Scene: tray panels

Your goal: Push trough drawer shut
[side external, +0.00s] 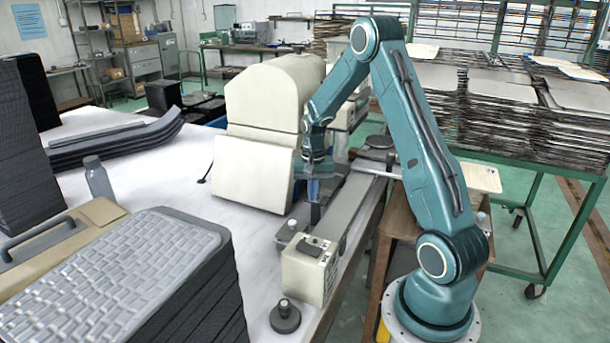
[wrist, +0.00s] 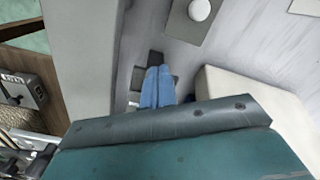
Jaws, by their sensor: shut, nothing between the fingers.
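A cream machine (side external: 275,95) stands on the white table, with a boxy lower section (side external: 252,175) at its front. A long grey trough-like rail (side external: 350,205) runs beside it to a cream end box (side external: 308,272). I cannot tell for certain which part is the trough drawer. My gripper (side external: 313,212) points down between the machine and the rail. Its blue fingers (wrist: 158,86) are shut together and empty in the wrist view, over dark plates. The pale block (wrist: 255,90) is to their right and the grey rail (wrist: 85,45) to their left. Contact is unclear.
A stack of grey woven trays (side external: 120,265) stands at the front left, beside a handled case (side external: 62,238) and a bottle (side external: 98,180). A dark round weight (side external: 285,315) is near the front edge. A green rack of sheets (side external: 500,110) stands behind right.

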